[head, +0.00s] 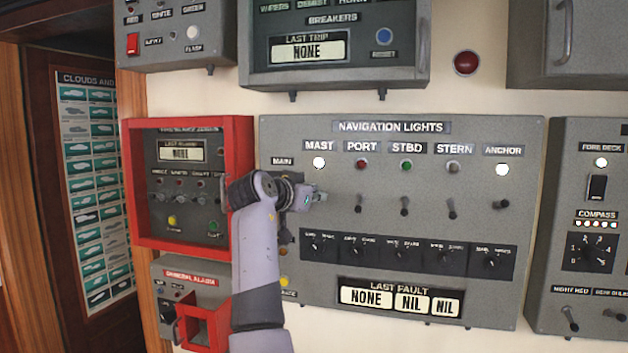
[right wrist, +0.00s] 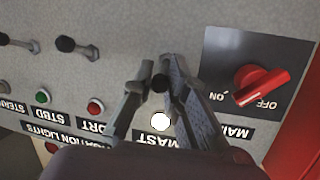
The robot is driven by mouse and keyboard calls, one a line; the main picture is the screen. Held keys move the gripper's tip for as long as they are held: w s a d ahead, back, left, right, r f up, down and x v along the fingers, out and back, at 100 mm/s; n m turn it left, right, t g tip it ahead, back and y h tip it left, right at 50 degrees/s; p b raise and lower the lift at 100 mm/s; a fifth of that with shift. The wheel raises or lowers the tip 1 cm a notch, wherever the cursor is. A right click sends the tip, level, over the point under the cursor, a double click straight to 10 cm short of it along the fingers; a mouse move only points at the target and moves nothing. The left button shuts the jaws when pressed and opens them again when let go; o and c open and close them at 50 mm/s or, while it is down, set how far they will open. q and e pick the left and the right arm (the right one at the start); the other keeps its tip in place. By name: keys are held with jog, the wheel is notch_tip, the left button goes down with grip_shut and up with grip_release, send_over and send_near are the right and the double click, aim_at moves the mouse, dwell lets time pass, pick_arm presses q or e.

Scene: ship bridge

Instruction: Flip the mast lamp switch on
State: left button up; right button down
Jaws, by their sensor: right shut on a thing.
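The navigation lights panel (head: 400,290) is grey, with a row of toggle switches under lamps labelled MAST, PORT, STBD, STERN and ANCHOR. The mast lamp (head: 319,162) glows white; it also shows in the right wrist view (right wrist: 160,121). My right gripper (head: 319,197) is at the mast lamp switch, below that lamp. In the right wrist view its fingers are closed around the switch's dark knob (right wrist: 160,83). The gripper hides most of the switch in the head view, so its tilt is hard to tell. My left gripper is not in view.
The port switch (head: 358,203) stands just right of the gripper. The red main knob (right wrist: 262,86) is beside it in the right wrist view. A red-framed panel (head: 241,140) juts out left of my arm. The anchor lamp (head: 502,169) also glows white.

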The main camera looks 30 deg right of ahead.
jog(key=shift+d+r+g+y+p, duration=0.15)
jog(key=shift+r+g+y+p, duration=0.35)
jog(key=shift+p, duration=0.6)
jog(key=shift+r, duration=0.1)
jog(key=c, duration=1.9)
grip_release()
jog(key=o, duration=0.3)
jog(key=shift+f, duration=0.2)
jog(key=v, duration=1.2)
jog(key=shift+f, duration=0.1)
